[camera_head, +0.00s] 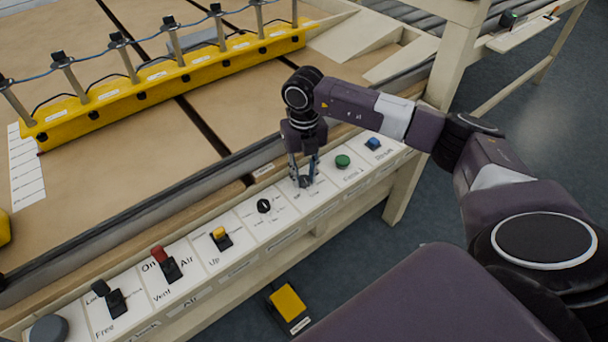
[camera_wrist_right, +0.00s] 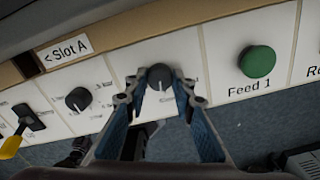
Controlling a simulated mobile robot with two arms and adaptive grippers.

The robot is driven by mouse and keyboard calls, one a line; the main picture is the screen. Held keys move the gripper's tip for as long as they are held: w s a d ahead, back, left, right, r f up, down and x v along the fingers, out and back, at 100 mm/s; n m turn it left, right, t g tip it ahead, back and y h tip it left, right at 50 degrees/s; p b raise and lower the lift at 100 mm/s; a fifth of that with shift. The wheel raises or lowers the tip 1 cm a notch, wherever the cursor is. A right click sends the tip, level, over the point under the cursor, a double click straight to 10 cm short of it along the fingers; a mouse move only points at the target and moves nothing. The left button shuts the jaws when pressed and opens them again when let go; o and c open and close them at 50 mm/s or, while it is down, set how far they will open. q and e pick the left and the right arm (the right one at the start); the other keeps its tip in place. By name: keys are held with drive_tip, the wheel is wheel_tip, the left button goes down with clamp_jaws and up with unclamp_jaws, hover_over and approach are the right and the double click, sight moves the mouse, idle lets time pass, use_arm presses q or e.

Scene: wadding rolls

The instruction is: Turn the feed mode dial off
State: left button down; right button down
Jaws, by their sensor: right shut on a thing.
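The feed mode dial (camera_wrist_right: 160,76) is a dark round knob with a pale pointer line, on a white panel plate. In the right wrist view its pointer faces down, toward my wrist; the small print around it is too blurred to read. My right gripper (camera_head: 304,178) reaches down to the panel from above, with its blue-sided fingers on either side of the knob, shut on it. In the head view the fingers largely hide the knob. My left gripper is not in view.
A second dark dial (camera_head: 263,206) sits left of the gripped one. The green Feed 1 button (camera_wrist_right: 257,61) and a blue button (camera_head: 373,143) are to the right. Yellow (camera_head: 220,234) and red (camera_head: 159,254) levers stand further left. A yellow pedal (camera_head: 288,302) is on the floor.

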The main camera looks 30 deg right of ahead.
sight(304, 178)
drive_tip(key=m, duration=0.4)
drive_tip(key=shift+w+r+m, duration=0.1)
drive_tip(key=shift+m, duration=0.2)
drive_tip(key=shift+m+p, duration=0.4)
drive_tip(key=shift+m, duration=2.1)
drive_tip(key=c, duration=1.6)
unclamp_jaws()
wheel_tip(304, 178, up, 12)
drive_tip(key=shift+f, duration=0.1)
